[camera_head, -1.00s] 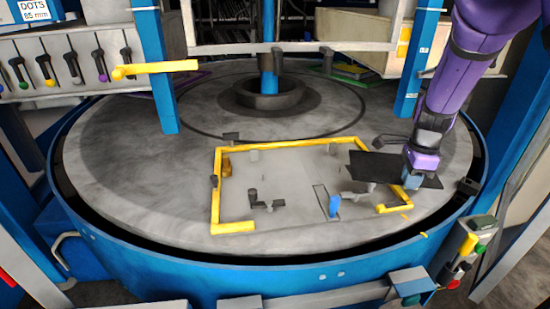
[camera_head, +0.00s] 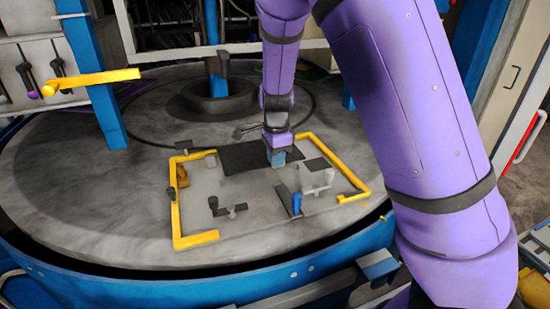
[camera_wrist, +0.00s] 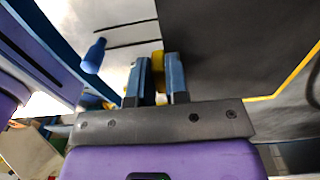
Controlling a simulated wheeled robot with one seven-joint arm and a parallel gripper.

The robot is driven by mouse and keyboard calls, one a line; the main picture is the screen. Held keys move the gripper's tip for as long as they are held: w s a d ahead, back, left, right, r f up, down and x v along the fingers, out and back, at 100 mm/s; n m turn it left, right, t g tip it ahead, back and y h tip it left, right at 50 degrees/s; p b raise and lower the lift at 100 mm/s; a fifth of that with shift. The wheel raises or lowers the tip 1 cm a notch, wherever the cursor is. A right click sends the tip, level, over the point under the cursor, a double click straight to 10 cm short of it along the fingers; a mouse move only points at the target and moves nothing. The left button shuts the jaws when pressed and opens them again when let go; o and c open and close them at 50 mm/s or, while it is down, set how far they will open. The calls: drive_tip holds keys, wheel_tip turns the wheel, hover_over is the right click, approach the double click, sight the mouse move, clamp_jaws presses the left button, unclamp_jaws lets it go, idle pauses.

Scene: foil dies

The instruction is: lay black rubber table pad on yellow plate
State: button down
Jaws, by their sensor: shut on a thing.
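My gripper (camera_head: 277,161) is shut on the black rubber table pad (camera_head: 245,156), a thin dark sheet, near its right end. The pad looks roughly level and lies over the back middle part of the yellow-edged plate (camera_head: 176,215). It hides part of that plate's back edge; I cannot tell whether it touches the surface. In the wrist view the fingers (camera_wrist: 159,82) are close together at the dark pad (camera_wrist: 225,40), with a small yellow piece (camera_wrist: 158,62) between them. The plate shows yellow bars around a grey face.
A blue peg (camera_head: 296,203), a grey post with an arm (camera_head: 325,180) and dark clamps (camera_head: 228,208) stand on the plate's face. A yellow bar (camera_head: 95,82) juts in at the left. The round grey table (camera_head: 80,205) is bare left of the plate.

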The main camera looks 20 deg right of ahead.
drive_tip(key=shift+d+f, duration=0.1)
drive_tip(key=shift+f, duration=3.15)
drive_tip(key=shift+f, duration=1.2)
drive_tip(key=c, duration=1.1)
unclamp_jaws()
drive_tip(key=shift+o, duration=0.2)
drive_tip(key=shift+r, duration=0.1)
